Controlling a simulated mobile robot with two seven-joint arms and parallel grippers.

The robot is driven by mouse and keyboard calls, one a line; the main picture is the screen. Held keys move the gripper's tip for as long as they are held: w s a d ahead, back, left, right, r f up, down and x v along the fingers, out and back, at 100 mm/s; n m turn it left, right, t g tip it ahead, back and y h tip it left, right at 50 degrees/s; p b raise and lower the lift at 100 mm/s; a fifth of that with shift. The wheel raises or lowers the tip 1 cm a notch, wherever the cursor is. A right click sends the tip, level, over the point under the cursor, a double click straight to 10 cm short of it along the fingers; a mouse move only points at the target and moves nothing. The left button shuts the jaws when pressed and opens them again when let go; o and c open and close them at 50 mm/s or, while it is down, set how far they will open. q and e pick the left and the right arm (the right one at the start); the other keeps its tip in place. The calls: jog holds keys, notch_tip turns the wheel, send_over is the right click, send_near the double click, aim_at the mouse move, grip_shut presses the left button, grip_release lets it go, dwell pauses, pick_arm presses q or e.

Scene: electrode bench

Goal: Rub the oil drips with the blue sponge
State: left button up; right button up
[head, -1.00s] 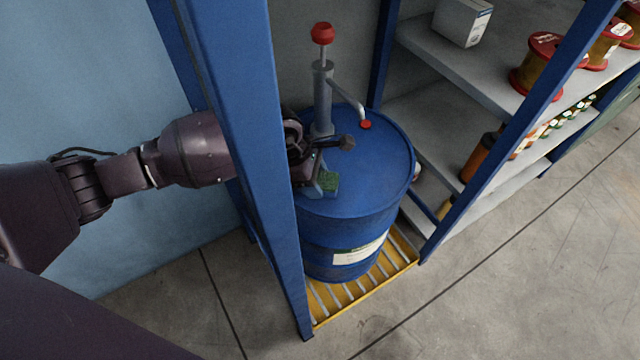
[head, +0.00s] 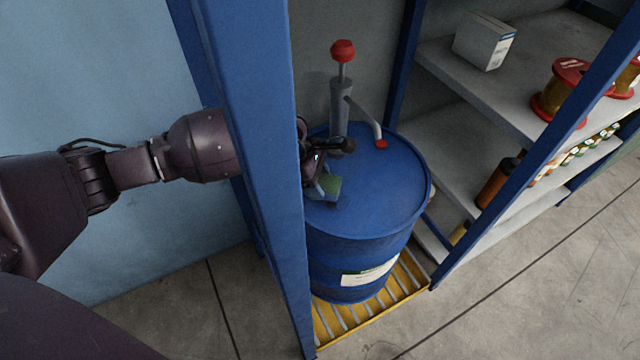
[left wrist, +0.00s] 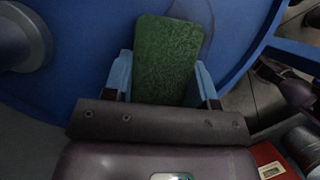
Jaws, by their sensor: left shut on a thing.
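My left gripper (head: 322,170) reaches in behind the blue post and is shut on the sponge (head: 329,187), over the near left part of the blue drum's lid (head: 385,196). The sponge shows a green face in the left wrist view (left wrist: 166,60), with light blue finger pieces on both sides. I cannot tell whether its underside touches the lid. A faint darker patch (left wrist: 192,12) shows on the lid beside the sponge's far end in the left wrist view; it may be oil. Other drips are not clear.
A hand pump (head: 342,115) with a red knob stands on the lid, close behind the gripper. The blue post (head: 262,170) hides part of my left wrist. The drum stands on a yellow grate (head: 405,285). Shelves (head: 480,85) with spools are at right.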

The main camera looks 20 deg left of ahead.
aim_at(329, 191)
pick_arm(q)
jog(key=shift+w+d+f, duration=0.1)
jog(key=shift+w+d, duration=0.15)
jog(key=shift+d, duration=0.05)
jog(key=shift+s+d+p, duration=0.6)
jog(key=shift+s+d, duration=0.4)
jog(key=shift+d, duration=0.3)
jog(key=shift+s+d+p, duration=0.75)
jog(key=shift+s+d, duration=0.6)
jog(key=shift+d, duration=0.3)
jog(key=shift+w+a, duration=0.35)
jog(key=shift+a, duration=0.05)
jog(key=shift+w+a+r, duration=0.2)
jog(key=shift+w+a, duration=0.75)
jog(key=shift+a, duration=0.2)
jog(key=shift+w+a+f+b, duration=0.1)
jog(key=shift+w+a+b, duration=0.25)
jog(key=shift+w+a, duration=0.3)
jog(key=shift+w+a+f+b, duration=0.1)
jog(key=shift+w+a+b, duration=0.3)
jog(key=shift+a, duration=0.4)
pick_arm(e)
jog(key=shift+w+r+t, duration=0.15)
jog(key=shift+w+r, duration=0.15)
jog(key=shift+r, duration=0.3)
jog(key=shift+w+r+t, duration=0.15)
jog(key=shift+w+r, duration=0.1)
jog(key=shift+r, duration=0.3)
pick_arm(q)
jog(key=shift+r, duration=0.1)
